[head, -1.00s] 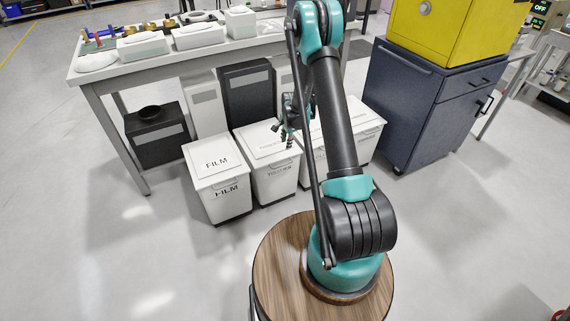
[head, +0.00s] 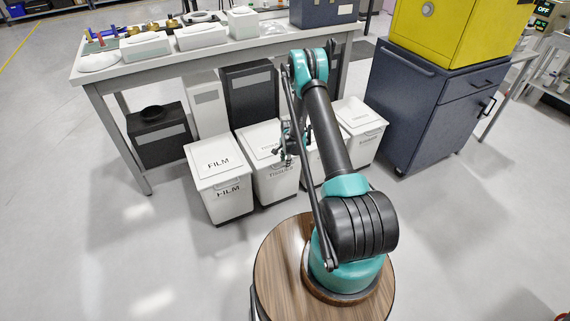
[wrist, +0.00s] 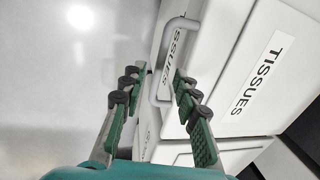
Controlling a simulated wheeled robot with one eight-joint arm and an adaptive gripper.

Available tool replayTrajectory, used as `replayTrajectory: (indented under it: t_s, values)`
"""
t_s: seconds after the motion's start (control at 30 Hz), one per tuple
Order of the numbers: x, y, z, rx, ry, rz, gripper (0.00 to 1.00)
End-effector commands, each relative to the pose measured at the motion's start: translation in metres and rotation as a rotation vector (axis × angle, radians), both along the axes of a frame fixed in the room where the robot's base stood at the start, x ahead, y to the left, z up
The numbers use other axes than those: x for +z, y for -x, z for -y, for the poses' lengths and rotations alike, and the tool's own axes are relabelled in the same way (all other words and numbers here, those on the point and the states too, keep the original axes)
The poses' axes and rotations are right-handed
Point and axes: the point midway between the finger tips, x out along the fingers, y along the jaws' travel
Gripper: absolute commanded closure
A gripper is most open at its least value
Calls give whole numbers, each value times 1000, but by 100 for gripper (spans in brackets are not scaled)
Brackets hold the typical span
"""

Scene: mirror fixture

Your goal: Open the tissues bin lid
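The tissues bin (head: 272,190) is a white box with a shut lid (head: 257,136), second from the left in the row of white bins. In the wrist view its lid (wrist: 232,75) fills the right side, with a "TISSUES" label (wrist: 257,75). The grey U-shaped lid handle (wrist: 163,62) projects from the lid's edge. My gripper (head: 286,158) is at the front of this bin. In the wrist view my gripper (wrist: 158,71) is open, its green-padded fingers on either side of the handle bar. I cannot tell whether either finger touches it.
The film bin (head: 216,178) stands close on the left, and more white bins (head: 358,130) stand on the right. A workbench (head: 200,55) overhangs darker bins behind. A dark blue cabinet (head: 430,110) stands to the right. The floor (head: 110,250) in front is clear.

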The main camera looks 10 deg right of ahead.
Motion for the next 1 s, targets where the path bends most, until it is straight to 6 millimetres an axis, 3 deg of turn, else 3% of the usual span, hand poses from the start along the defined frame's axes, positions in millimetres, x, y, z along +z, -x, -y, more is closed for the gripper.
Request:
replayTrajectory:
  t_s: [0.2, 0.5, 0.77, 1.0]
  values:
    - [-15, -2, -1, 0, 0, 0, 69]
    - [-16, -3, -1, 0, 0, 0, 69]
    - [-16, -3, -1, 0, 0, 0, 100]
    - [-16, -3, -1, 0, 0, 0, 100]
